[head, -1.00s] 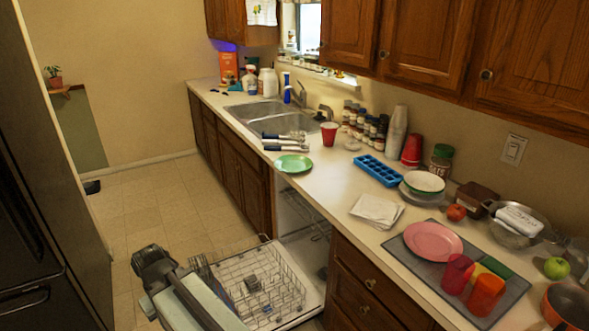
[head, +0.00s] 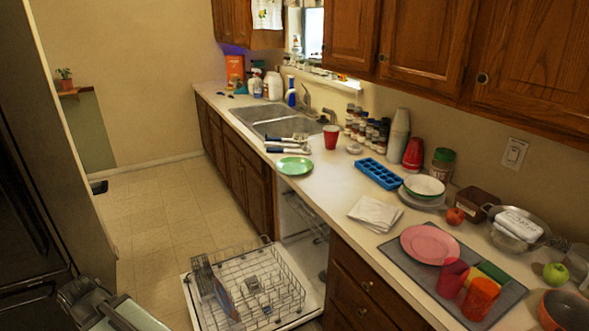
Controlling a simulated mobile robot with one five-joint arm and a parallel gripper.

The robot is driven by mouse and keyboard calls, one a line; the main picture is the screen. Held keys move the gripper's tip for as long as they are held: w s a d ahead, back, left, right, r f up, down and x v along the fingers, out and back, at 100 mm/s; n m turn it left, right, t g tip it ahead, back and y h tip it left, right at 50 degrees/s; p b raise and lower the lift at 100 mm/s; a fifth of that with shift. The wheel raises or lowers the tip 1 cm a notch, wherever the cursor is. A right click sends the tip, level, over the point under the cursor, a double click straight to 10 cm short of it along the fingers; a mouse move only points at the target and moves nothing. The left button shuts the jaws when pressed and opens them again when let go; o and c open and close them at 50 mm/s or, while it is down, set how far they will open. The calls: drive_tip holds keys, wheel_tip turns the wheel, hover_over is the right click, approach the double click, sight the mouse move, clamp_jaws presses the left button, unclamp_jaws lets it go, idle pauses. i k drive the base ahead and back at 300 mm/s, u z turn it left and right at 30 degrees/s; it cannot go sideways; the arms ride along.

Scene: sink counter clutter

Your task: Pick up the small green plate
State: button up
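The small green plate (head: 294,166) lies flat on the counter near its front edge, left of the open dishwasher's far side and in front of the sink. Its top is bare and nothing covers it. Part of my arm (head: 88,300) shows at the bottom left, low and well away from the plate. My gripper's fingers do not show, so nothing is seen touching the plate.
Utensils (head: 288,143) lie just behind the plate, and a red cup (head: 331,137) stands to its right. The open dishwasher door and rack (head: 248,287) stick out below the counter. A blue ice tray (head: 380,173) and napkins (head: 375,213) lie further right. Floor at left is clear.

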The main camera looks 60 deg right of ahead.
sight(289, 166)
drive_tip(key=i, duration=0.95)
drive_tip(key=u, duration=0.05)
